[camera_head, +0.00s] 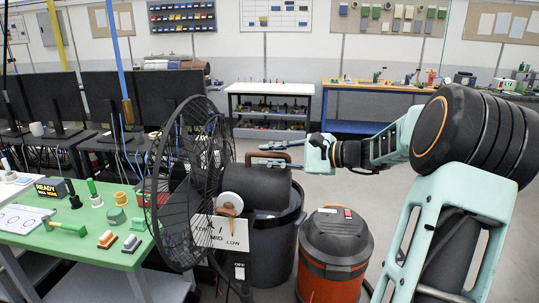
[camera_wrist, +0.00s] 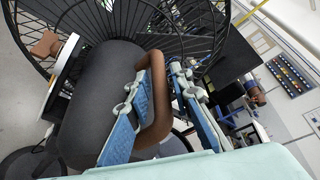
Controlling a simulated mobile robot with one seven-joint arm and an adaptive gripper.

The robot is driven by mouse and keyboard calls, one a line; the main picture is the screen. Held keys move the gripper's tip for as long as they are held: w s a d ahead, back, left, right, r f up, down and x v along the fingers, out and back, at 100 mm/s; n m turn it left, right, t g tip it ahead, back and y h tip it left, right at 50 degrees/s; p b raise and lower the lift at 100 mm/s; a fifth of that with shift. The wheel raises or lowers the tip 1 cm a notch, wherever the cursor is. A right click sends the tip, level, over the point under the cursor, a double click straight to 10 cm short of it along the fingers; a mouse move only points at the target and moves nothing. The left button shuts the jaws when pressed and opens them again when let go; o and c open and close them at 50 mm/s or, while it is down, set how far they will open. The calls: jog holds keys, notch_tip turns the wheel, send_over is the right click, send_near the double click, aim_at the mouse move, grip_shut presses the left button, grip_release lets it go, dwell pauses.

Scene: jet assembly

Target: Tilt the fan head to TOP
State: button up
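The fan head (camera_head: 190,175) is a black wire cage at left centre, with a dark cylindrical motor housing (camera_head: 252,187) behind it and a brown loop handle (camera_head: 250,157) on the housing. Below is a white plate (camera_head: 228,236) reading MID and LOW, partly hidden by the cage. A white disc with a brown pointer (camera_head: 230,203) sits above the plate. My gripper (camera_head: 264,154) is at the handle. In the wrist view my gripper (camera_wrist: 170,68) has its blue-padded fingers apart, one on each side of the handle bar (camera_wrist: 165,100); firm contact cannot be told.
A green table (camera_head: 75,235) with small tools and a READY sign stands left of the fan. An orange-and-black drum (camera_head: 334,250) and a dark bin (camera_head: 277,245) stand by the fan. A white-topped shelf (camera_head: 270,90) is behind; grey floor between is open.

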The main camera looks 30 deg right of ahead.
aim_at(281, 174)
jog(key=shift+c, duration=0.3)
grip_shut()
jog(key=shift+f, duration=0.1)
jog(key=shift+s+d+f+t+b, duration=0.2)
jog(key=shift+d+f+t+b, duration=0.2)
jog(key=shift+f+b, duration=0.5)
jog(key=f+t+y+b, duration=0.1)
jog(key=b, duration=0.1)
jog(key=s+d+f+m+b, duration=0.1)
jog(key=b, duration=0.1)
jog(key=d+f+t+y+b, duration=0.1)
jog(key=b, duration=0.1)
jog(key=shift+s+f+t+y, duration=0.2)
jog(key=shift+t+y, duration=0.1)
jog(key=shift+s+d+f+m+t+y+b, duration=0.15)
jog(key=shift+f+m+t+y+b, duration=0.15)
jog(key=shift+f+t+b, duration=0.25)
jog(key=shift+s+d+f+m+t+y+b, duration=0.1)
jog(key=shift+d+f+m+t+y+b, duration=0.15)
jog(key=shift+f+t+b, duration=0.25)
jog(key=shift+s+d+f+m+t+y+b, duration=0.15)
jog(key=shift+f+m+t+b, duration=0.2)
jog(key=shift+f+t+b, duration=0.2)
